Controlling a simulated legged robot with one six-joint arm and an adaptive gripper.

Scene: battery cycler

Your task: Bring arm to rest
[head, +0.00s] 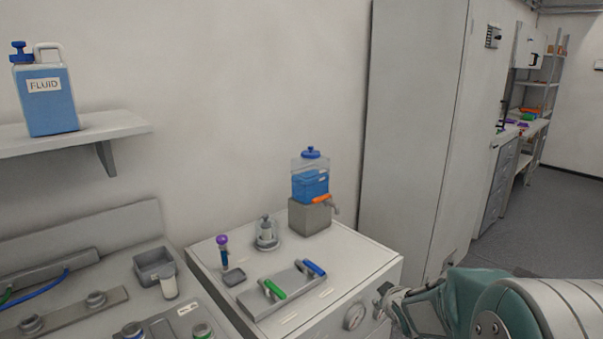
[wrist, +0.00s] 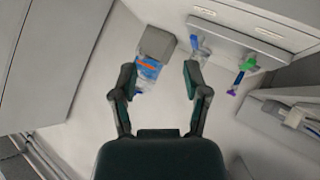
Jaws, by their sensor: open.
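My arm (head: 470,298) reaches in from the lower right of the head view, in front of the right side of the white cabinet. Its gripper (wrist: 159,75) shows in the wrist view with its two dark fingers spread apart and nothing held between them. Beyond the fingers, the blue fluid dispenser (wrist: 149,68) with its orange tap shows upside down, partly behind the left finger. In the head view the dispenser (head: 311,183) stands upright on a grey block at the cabinet's back corner, apart from my arm.
The white cabinet (head: 375,275) carries a plate with green (head: 273,289) and blue (head: 314,268) handles, a glass vessel (head: 266,233) and a purple-capped tube (head: 223,252). A gauge (head: 354,317) is on its front. A tall locker (head: 410,130) stands behind; open floor (head: 560,215) lies right.

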